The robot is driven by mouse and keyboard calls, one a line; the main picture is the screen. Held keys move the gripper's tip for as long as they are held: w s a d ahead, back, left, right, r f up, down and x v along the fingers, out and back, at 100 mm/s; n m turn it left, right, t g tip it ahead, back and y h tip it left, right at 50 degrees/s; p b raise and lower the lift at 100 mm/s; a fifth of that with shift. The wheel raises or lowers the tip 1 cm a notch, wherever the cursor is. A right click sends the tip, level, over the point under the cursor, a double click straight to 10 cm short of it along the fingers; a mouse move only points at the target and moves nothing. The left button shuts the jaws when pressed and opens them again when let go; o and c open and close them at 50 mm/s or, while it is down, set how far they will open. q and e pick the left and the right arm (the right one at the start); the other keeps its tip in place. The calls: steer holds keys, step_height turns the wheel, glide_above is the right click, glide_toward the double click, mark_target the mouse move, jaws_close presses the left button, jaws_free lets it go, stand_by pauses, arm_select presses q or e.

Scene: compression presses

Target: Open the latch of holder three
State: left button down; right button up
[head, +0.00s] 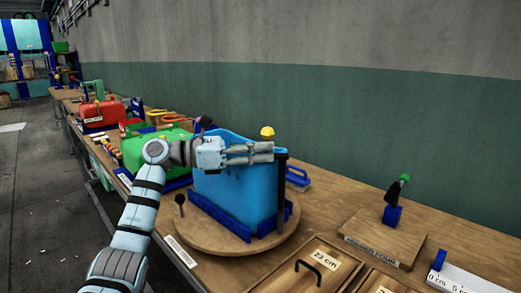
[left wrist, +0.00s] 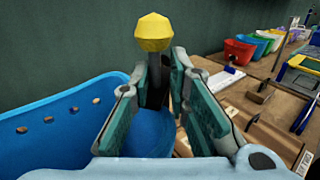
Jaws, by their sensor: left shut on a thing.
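A blue panel-like container (head: 235,190) stands upright in a blue holder (head: 225,216) on a round wooden disc (head: 210,238) on the bench. A yellow knob (head: 267,132) tops a dark latch lever at the container's right side. My left gripper (head: 264,153) reaches across the container's top from the left. In the left wrist view, the yellow knob (left wrist: 154,32) rises just beyond the fingertips (left wrist: 158,78), and its dark stem is between the fingers, which are shut on it. The fingers partly hide the stem. My right gripper is not in view.
To the right stands a dark lever with a green knob (head: 404,178) on a blue base, on a labelled wooden board (head: 385,241). Wooden boxes, one marked 23 cm (head: 318,268), lie in front. A green case (head: 150,150) and red case (head: 102,115) stand left. A wall runs behind.

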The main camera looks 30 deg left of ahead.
arm_select(q)
steer(key=shift+s+d+n+t+y, duration=0.15)
steer(key=shift+s+n+t+y, duration=0.15)
steer(key=shift+n+t+y, duration=0.45)
steer(key=n+t+y+p, duration=0.1)
steer(key=n+y+p, duration=0.1)
steer(key=y, duration=0.1)
steer(key=s+d+n+t+y+p, duration=0.1)
steer(key=n+t+y+p, duration=0.1)
steer(key=d+n+t+y+p, duration=0.1)
steer(key=n+t+y+p, duration=0.1)
steer(key=y, duration=0.1)
steer(key=shift+s+d+n+t+y, duration=0.1)
steer(key=shift+s+n+t+y, duration=0.15)
steer(key=shift+s+y, duration=0.1)
stand_by(0.3)
steer(key=c, duration=1.7)
jaws_free()
